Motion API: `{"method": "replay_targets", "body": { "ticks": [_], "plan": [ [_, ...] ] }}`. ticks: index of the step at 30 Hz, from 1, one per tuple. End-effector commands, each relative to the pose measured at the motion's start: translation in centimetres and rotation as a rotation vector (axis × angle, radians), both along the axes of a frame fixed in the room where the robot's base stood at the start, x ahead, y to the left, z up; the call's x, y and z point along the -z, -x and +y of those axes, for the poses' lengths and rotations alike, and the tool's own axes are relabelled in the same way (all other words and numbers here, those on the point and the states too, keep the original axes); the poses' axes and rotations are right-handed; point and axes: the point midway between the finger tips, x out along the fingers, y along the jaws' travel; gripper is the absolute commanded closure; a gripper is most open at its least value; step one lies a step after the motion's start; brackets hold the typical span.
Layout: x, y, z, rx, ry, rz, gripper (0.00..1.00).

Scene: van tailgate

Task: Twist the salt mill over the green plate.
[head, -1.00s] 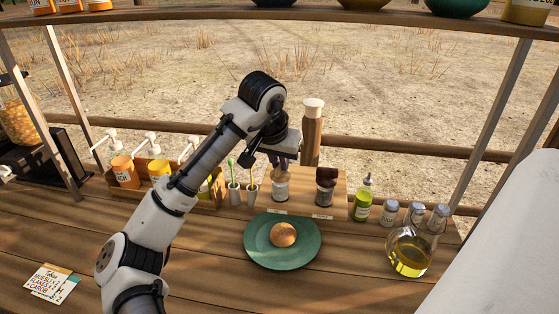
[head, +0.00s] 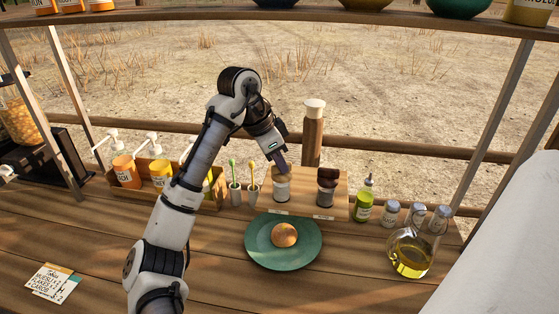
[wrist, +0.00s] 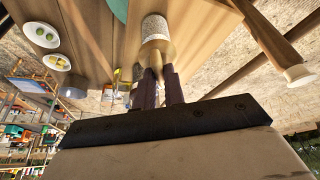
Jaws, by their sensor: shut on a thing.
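A short mill (head: 282,188) with a pale speckled body stands upright on a wooden block, behind the green plate (head: 254,252). I take it for the salt mill; its label is too small to read. My gripper (head: 281,170) comes down on it from the upper left, tilted, and is shut on its light top. In the wrist view both fingers (wrist: 160,85) close around the top, and the speckled body (wrist: 157,27) shows beyond them. The plate holds one round brown bun (head: 284,235). A sliver of the plate shows in the wrist view (wrist: 119,9).
A dark-topped mill (head: 327,188) stands right of the held one, a tall brown mill (head: 313,138) behind. Cups with spoons (head: 252,192) are close on the left. A green bottle (head: 363,202), small jars and an oil jug (head: 409,255) stand right. The front counter is mostly clear.

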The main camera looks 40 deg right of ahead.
Motion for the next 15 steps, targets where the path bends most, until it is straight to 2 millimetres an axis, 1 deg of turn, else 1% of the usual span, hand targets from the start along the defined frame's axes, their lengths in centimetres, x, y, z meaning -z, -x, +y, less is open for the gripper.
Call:
{"method": "replay_targets", "body": {
  "ticks": [6, 15],
  "plan": [
    [-0.17, -0.21, -0.07, 0.204, 0.002, -0.002, 1.0],
    [-0.2, -0.33, -0.16, 0.462, 0.002, -0.002, 1.0]
  ]
}}
